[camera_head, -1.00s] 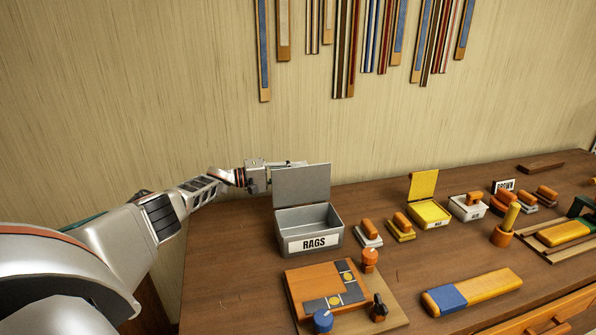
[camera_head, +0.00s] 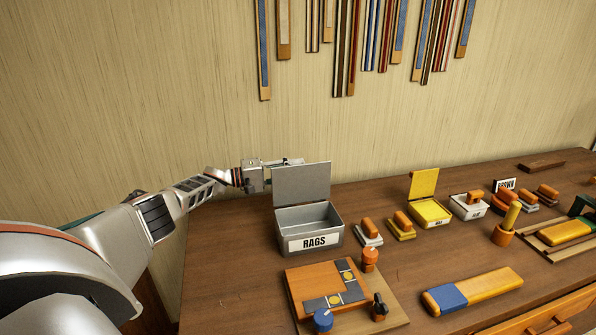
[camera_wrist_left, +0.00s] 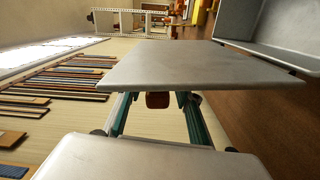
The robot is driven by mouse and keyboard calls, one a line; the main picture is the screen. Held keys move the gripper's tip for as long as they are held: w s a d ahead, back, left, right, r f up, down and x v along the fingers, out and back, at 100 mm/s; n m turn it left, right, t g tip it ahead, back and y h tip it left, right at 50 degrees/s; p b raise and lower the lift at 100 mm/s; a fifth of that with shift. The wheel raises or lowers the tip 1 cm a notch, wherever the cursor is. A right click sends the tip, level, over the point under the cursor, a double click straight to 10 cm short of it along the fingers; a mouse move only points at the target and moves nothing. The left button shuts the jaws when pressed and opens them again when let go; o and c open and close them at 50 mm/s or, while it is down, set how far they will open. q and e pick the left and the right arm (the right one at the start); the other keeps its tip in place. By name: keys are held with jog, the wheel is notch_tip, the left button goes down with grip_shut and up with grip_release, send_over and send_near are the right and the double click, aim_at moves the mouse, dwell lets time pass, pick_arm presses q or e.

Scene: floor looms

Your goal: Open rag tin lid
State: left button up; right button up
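The grey rag tin (camera_head: 336,238), labelled RAGS, stands on the bench in the head view. Its lid (camera_head: 301,184) is raised, standing roughly upright at the tin's back edge, and the empty-looking inside shows. My left gripper (camera_head: 285,163) is behind the lid's upper left, its tips partly hidden by it. In the left wrist view the lid (camera_wrist_left: 195,66) crosses in front of my left gripper (camera_wrist_left: 157,112), whose two teal-edged fingers are spread apart. The lid hides the fingertips; I cannot tell whether they touch it. My right gripper is not in view.
A wooden board with an orange block (camera_head: 305,287) and knobs sits in front of the tin. Brushes (camera_head: 368,232) and an open yellow tin (camera_head: 428,214) stand to the right. A yellow-and-blue block (camera_head: 472,291) lies at the front. The wall is close behind.

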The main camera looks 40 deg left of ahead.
pick_arm(q)
jog(key=v, duration=1.1)
